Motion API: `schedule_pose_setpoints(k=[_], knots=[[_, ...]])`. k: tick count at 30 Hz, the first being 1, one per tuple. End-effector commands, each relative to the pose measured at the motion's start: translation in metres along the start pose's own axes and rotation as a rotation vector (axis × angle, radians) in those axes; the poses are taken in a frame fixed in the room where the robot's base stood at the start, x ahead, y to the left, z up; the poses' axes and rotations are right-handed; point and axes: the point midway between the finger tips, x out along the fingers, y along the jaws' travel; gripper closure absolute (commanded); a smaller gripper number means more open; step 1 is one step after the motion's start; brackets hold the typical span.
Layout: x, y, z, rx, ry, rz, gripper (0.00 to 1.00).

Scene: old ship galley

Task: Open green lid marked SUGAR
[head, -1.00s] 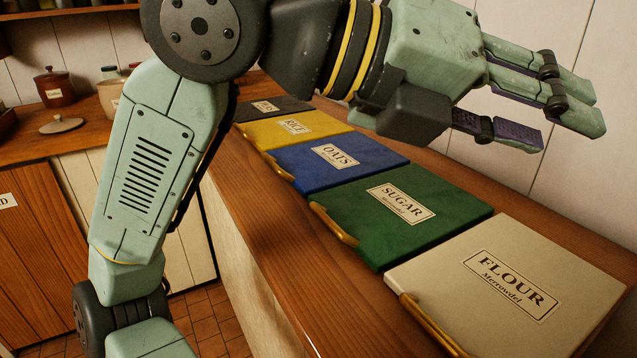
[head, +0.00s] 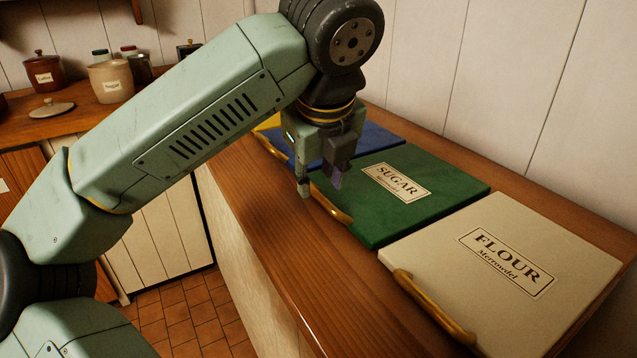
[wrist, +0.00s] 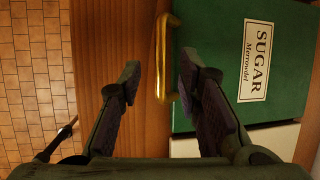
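The green lid (head: 425,215) marked SUGAR lies shut and flat in the counter, between the cream FLOUR lid and the blue lid. Its brass handle (head: 331,204) runs along its front edge. In the wrist view the green lid (wrist: 285,60) fills the upper right, with the handle (wrist: 159,60) upright near the middle. My gripper (head: 319,188) points down above the far part of the handle.
The FLOUR lid (head: 510,275) with its own brass handle lies to the right. The blue lid (head: 375,140) is partly hidden behind my gripper. A white plank wall (head: 540,100) stands behind the counter. Jars (head: 110,82) stand on the far-left worktop.

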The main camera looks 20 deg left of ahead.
Motion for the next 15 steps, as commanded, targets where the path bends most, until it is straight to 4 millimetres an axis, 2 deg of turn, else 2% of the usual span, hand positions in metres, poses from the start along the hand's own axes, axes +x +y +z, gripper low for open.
schedule_pose_setpoints(k=[6, 15], knots=[[0.025, 0.000, 0.000, 0.001, 0.002, -0.001, 0.69], [0.030, -0.001, -0.001, 0.002, 0.000, -0.001, 0.69]])
